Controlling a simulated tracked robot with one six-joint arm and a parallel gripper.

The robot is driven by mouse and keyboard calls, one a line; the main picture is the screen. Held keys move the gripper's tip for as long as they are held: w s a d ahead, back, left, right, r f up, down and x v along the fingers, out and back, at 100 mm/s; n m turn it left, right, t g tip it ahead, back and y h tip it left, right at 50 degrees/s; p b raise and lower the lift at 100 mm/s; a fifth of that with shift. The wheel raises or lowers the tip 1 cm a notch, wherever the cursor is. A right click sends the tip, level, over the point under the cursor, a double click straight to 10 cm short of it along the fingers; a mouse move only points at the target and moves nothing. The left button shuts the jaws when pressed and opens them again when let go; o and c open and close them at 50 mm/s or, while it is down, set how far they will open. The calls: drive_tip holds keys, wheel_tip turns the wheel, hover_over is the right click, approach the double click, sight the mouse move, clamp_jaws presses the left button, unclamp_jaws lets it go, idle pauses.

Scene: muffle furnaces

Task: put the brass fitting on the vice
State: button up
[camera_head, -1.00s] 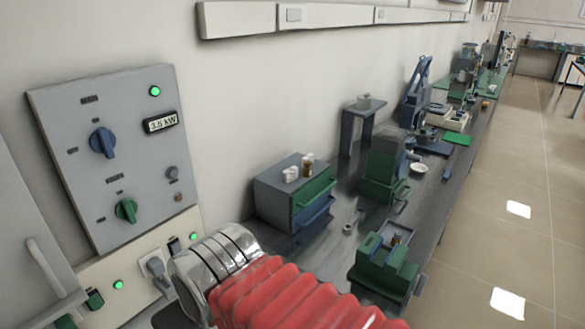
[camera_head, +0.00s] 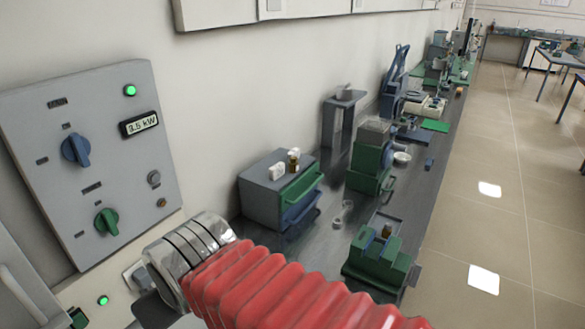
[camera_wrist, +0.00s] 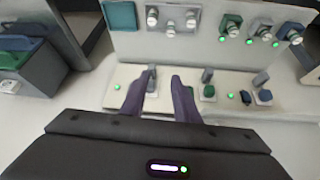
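A small brownish-gold piece (camera_head: 387,230), which looks like the brass fitting, sits at the green block-like device (camera_head: 372,266) near the bench's front edge in the head view. That device looks like the vice; whether the piece rests on it or behind it I cannot tell. Another small brown item (camera_head: 294,160) stands on the grey drawer box among white pieces; its kind is unclear. In the wrist view my gripper (camera_wrist: 161,82) has its two dark fingers apart with nothing between them, facing a pale panel strip with sockets. The head view does not show the fingers.
The grey drawer box (camera_head: 262,192) with green and blue drawers stands by the wall. A taller green machine (camera_head: 367,165) stands behind the vice-like device. A control panel (camera_head: 95,165) with knobs is at left. Bare bench (camera_head: 325,245) lies between box and device.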

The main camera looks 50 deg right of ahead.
drive_tip(key=w+d+m+t+h, duration=0.1)
drive_tip(key=w+d+h, duration=0.1)
drive_tip(key=w+d, duration=0.6)
drive_tip(key=w+d+r+m+t+h, duration=0.1)
drive_tip(key=w+d+m+t+h, duration=0.15)
drive_tip(key=d, duration=0.85)
drive_tip(key=w+d+m+t+h, duration=0.1)
drive_tip(key=w+d, duration=0.6)
drive_tip(key=d, duration=0.3)
drive_tip(key=m+t+h, duration=0.1)
drive_tip(key=t+h, duration=0.2)
drive_tip(key=t, duration=0.2)
approach(295, 161)
drive_tip(key=shift+v, duration=1.2)
drive_tip(key=shift+y, duration=0.25)
drive_tip(key=x, duration=0.8)
drive_tip(key=shift+r, duration=0.15)
drive_tip(key=shift+w+d, duration=0.2)
drive_tip(key=shift+w, duration=0.05)
